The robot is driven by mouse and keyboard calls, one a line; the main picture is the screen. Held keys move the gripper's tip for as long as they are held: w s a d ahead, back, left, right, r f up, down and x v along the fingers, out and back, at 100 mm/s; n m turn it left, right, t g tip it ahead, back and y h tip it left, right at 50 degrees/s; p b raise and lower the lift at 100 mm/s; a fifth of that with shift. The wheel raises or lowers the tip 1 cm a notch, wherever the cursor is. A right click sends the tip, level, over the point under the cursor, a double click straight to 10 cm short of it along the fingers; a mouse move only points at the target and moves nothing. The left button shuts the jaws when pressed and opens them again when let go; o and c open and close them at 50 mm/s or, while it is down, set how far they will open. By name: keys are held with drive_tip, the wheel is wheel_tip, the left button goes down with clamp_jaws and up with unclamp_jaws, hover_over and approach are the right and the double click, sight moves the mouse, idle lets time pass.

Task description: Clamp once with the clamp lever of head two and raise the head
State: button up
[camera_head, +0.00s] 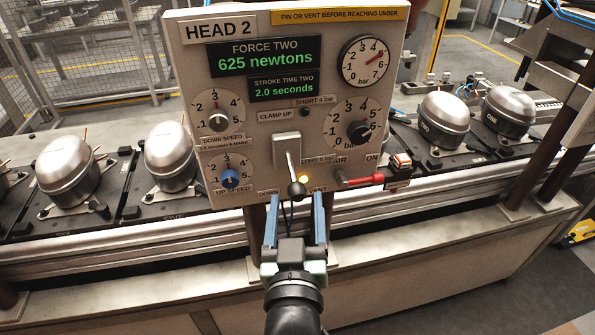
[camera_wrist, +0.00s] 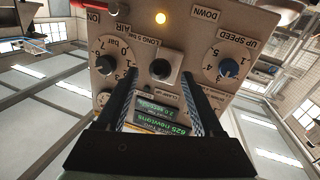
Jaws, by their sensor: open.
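The Head 2 panel (camera_head: 262,130) stands upright in front of me. Its clamp lever (camera_head: 297,188) has a black ball knob and hangs downward, between labels reading DOWN and VENT. The ball knob (camera_wrist: 160,68) also shows in the wrist view, between the finger ends. My gripper (camera_head: 296,198) is open, with one blue finger to each side of and just below the knob; I see no clear contact. The display reads Force Two 625 newtons and stroke time 2.0 seconds. An amber lamp (camera_head: 304,178) beside the lever is lit. The lamp by CLAMP UP (camera_head: 304,112) looks dark. The clamping head itself is hidden.
A red air handle (camera_head: 362,181) sticks out right of the lever. The blue up-speed knob (camera_head: 229,179) is to its left. Silver compressors (camera_head: 170,156) stand on black pallets along the conveyor (camera_head: 120,262), on both sides of the panel. Brown posts (camera_head: 530,165) rise at the right.

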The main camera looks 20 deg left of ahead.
sight(293, 176)
drive_tip(key=p+x, duration=0.1)
drive_tip(key=x, duration=0.6)
clamp_jaws()
idle(0.3)
idle(1.1)
